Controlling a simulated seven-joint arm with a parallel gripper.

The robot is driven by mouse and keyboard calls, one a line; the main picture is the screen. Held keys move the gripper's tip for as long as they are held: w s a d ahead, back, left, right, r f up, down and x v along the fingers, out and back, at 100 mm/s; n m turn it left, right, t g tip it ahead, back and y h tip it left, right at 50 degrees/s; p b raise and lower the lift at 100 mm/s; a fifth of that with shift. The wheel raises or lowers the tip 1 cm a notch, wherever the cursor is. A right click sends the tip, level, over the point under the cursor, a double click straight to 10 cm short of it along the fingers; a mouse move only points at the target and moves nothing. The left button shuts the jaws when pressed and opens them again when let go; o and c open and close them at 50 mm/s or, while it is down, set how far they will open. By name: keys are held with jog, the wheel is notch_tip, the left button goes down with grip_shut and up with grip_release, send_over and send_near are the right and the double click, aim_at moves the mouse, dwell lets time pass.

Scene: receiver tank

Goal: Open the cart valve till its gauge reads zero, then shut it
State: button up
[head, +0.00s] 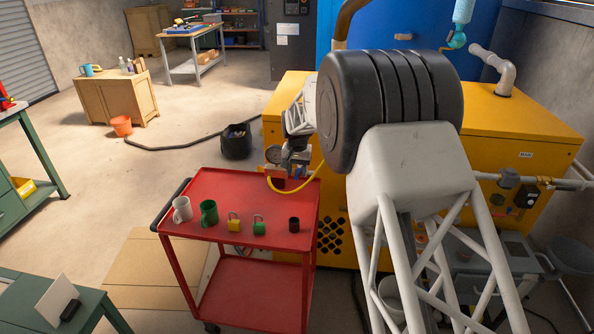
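The red cart (245,195) stands in the middle of the head view. A round pale gauge (273,154) stands at the cart's back right corner, too small to read. A yellow hose (297,187) runs from the fittings below it to the right. My gripper (290,160) is at these fittings, just right of the gauge, at the end of my white lattice arm. Its fingers are small and dark against the fittings, so I cannot tell whether they touch or grip the valve. The valve handle cannot be made out.
On the cart top are a white mug (182,210), a green mug (209,213), a yellow padlock (234,223), a green padlock (259,226) and a dark cup (294,225). A yellow machine (520,125) stands behind. A black bucket (236,143) is on the floor.

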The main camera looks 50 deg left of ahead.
aim_at(297, 173)
jog(key=shift+r, duration=0.15)
jog(key=shift+r, duration=3.75)
